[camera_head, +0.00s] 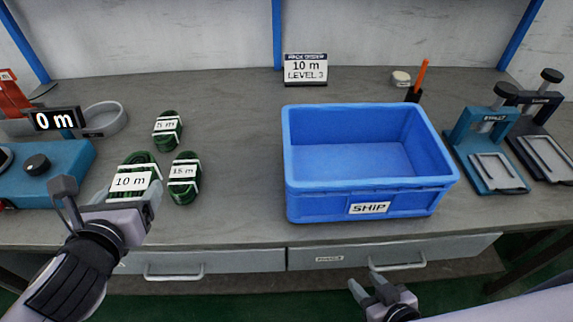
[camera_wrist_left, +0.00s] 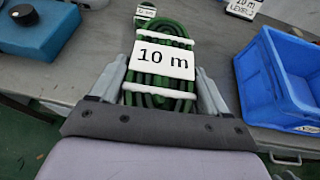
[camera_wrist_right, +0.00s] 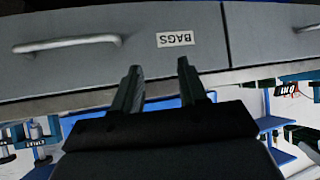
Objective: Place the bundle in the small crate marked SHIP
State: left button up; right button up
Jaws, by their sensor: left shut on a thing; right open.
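The bundle, a green coiled cable with white bands and a "10 m" label (camera_head: 131,181), is at the left of the workbench. In the left wrist view the bundle (camera_wrist_left: 163,70) lies between the fingers of my left gripper (camera_wrist_left: 163,95), which is shut on it. In the head view my left gripper (camera_head: 112,203) is at the bench's front left. The blue crate marked SHIP (camera_head: 370,209) stands right of centre and is empty; its edge also shows in the left wrist view (camera_wrist_left: 278,85). My right gripper (camera_head: 371,289) is open and empty, below the bench front, facing the drawers (camera_wrist_right: 158,90).
Two other green bundles, one marked 15 m (camera_head: 184,178) and a smaller one (camera_head: 167,131), lie beside the held one. A "10 m LEVEL 3" sign (camera_head: 305,69) stands behind the crate. Bench between bundles and crate is clear.

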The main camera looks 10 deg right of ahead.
aim_at(319, 168)
jog(key=k+l, duration=0.1)
jog(key=l, duration=0.45)
jog(key=k+l, duration=0.1)
jog(key=l, duration=0.95)
jog(key=k+l, duration=0.15)
jog(key=l, duration=0.35)
jog(key=k+l, duration=0.1)
jog(key=l, duration=0.45)
